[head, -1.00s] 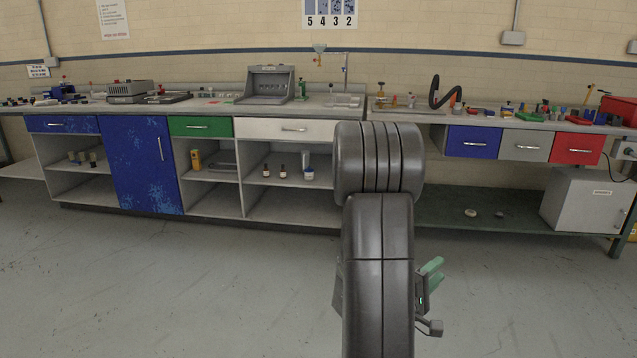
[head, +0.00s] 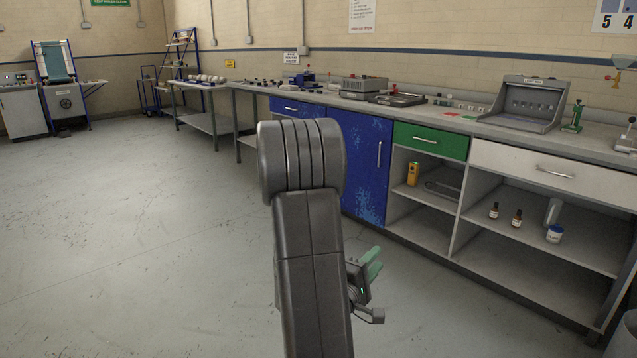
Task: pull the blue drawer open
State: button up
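A blue drawer (head: 298,108) is set under the counter, left of a tall blue cabinet door (head: 362,165). It looks shut, its front level with the cabinet; its handle is small at this distance. My gripper (head: 373,265) has green fingers and hangs low, beside my dark arm, in front of the cabinets and well apart from the drawer. Its two fingers look a little apart, with nothing between them. My arm hides part of the floor and the blue cabinet's left side.
A green drawer (head: 430,140) and a white drawer (head: 556,172) lie to the right, above open shelves with bottles. The grey counter top (head: 460,115) carries instruments. A table (head: 205,88) stands farther left. The floor (head: 130,230) at left is clear.

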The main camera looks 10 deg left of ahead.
aim_at(312, 107)
jog(key=i+j+u, duration=0.15)
jog(key=i, duration=1.95)
jog(key=i+l+u, duration=0.15)
jog(key=i, duration=1.95)
jog(key=i+l+u, duration=0.15)
jog(key=i+u, duration=0.15)
jog(key=i, duration=0.25)
jog(key=i+l+u, duration=0.3)
jog(key=i, duration=0.2)
jog(key=i+l+u, duration=0.3)
jog(key=i, duration=0.2)
